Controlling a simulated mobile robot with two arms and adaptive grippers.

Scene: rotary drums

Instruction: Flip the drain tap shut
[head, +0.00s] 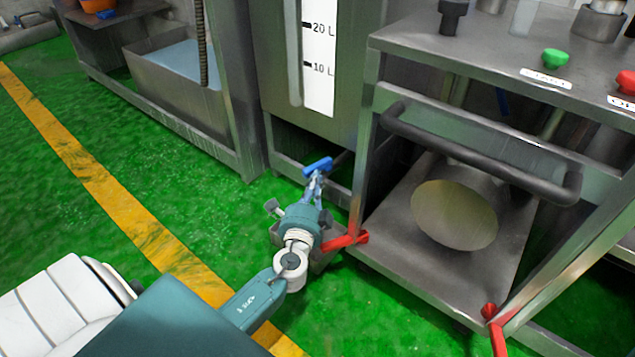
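The drain tap has a blue handle (318,166) that sits low in front of the tank (285,85) with the 10 L and 20 L scale. The handle lies roughly crosswise and slightly tilted. A pale bluish streak (313,188) shows right below it; it looks like water, but it is small and partly hidden. My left gripper (298,209) is just below and in front of the tap in the picture, with its grey fingers spread on both sides of the teal wrist. It appears empty and apart from the handle. My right gripper is not in view.
A steel frame cart (400,245) with a dark bar handle (480,155) and red levers (345,240) stands close on the right. Green (555,58) and red (626,82) buttons are on its top. A steel basin (180,75) is at the back left. Green floor is clear to the left.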

